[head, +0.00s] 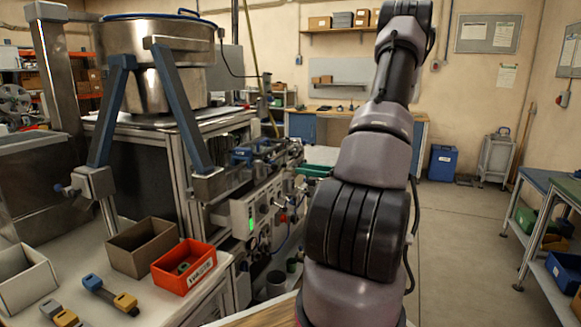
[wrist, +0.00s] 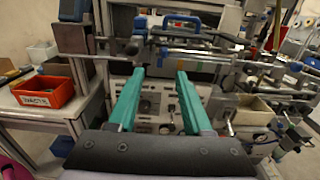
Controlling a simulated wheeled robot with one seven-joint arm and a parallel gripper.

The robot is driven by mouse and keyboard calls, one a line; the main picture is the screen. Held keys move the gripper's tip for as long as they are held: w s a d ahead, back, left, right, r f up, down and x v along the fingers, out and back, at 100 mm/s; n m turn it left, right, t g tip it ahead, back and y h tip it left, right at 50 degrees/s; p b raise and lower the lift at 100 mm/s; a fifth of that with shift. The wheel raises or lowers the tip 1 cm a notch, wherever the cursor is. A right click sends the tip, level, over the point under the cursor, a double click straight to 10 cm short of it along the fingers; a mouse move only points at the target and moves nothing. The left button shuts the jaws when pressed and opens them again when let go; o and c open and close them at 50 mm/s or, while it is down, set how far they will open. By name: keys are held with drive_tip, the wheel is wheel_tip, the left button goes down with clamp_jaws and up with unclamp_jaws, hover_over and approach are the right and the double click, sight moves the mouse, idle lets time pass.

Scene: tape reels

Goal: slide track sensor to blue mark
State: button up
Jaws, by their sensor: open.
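My gripper (wrist: 160,74) shows in the wrist view with two teal fingers spread apart and nothing between them. It points at the front of a machine with a metal rail (wrist: 205,61) running across, beyond the fingertips. Several small clamps and blocks sit along this rail. I cannot tell for sure which one is the track sensor. A blue part (wrist: 180,20) shows above the rail, but I cannot tell whether it is the blue mark. In the head view my arm rises out of the top of the picture and my gripper is not seen.
The machine's control panel (head: 262,212) has a green light. A large steel bowl (head: 150,60) stands on top. On the left bench are an orange-red bin (head: 197,268), a brown box (head: 143,247) and a white box (head: 22,275). The floor (head: 455,240) on the right is clear.

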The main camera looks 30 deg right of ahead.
sight(270, 162)
drive_tip(key=x, duration=1.1)
drive_tip(key=shift+w+d, duration=0.15)
drive_tip(key=shift+d, duration=0.15)
drive_tip(key=shift+r, duration=0.1)
clamp_jaws()
idle(1.0)
